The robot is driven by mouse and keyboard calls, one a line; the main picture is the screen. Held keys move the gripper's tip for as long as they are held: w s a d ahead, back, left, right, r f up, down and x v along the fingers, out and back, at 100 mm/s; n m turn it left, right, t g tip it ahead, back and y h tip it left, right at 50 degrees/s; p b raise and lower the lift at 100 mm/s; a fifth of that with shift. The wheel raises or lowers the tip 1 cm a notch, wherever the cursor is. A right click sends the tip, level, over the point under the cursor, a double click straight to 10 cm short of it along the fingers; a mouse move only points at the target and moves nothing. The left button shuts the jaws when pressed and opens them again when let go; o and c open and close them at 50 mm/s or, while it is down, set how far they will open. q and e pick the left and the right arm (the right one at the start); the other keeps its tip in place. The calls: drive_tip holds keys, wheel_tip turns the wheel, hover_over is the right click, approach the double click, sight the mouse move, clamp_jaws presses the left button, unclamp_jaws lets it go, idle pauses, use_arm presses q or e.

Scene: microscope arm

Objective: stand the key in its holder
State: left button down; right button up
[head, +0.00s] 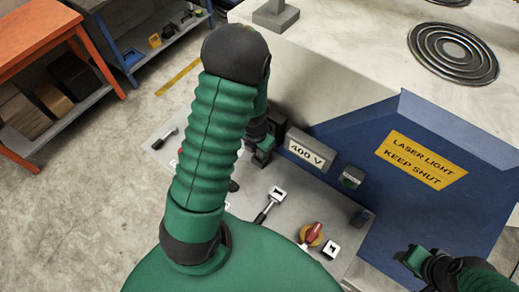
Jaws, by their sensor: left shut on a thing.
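My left gripper (262,154) is low over the grey panel, just left of the 400 V box. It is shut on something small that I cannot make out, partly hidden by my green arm. A piece with a pale square head and a dark stem (270,204) lies on the panel, below and right of that gripper. A pale square block with a dark opening (331,249) sits further right. I cannot tell for sure which piece is the key or its holder. My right gripper (408,256) is at the lower right over the blue surface, its jaws unclear.
A red knob (312,234) rises from the panel. A blue upright panel (455,130) bears a yellow laser label. Another dark-handled piece (165,138) lies left.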

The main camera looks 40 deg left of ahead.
use_arm(q)
drive_tip(key=c, duration=1.1)
unclamp_jaws()
drive_tip(key=r+p, duration=0.1)
drive_tip(key=r, duration=0.4)
drive_tip(key=s+r+p, duration=0.1)
drive_tip(key=r+p, duration=0.1)
drive_tip(key=r, duration=0.4)
drive_tip(key=r+p, duration=0.2)
drive_tip(key=r, duration=0.3)
drive_tip(key=shift+s+d+r, duration=0.1)
drive_tip(key=shift+s+r, duration=0.2)
drive_tip(key=shift+s, duration=0.1)
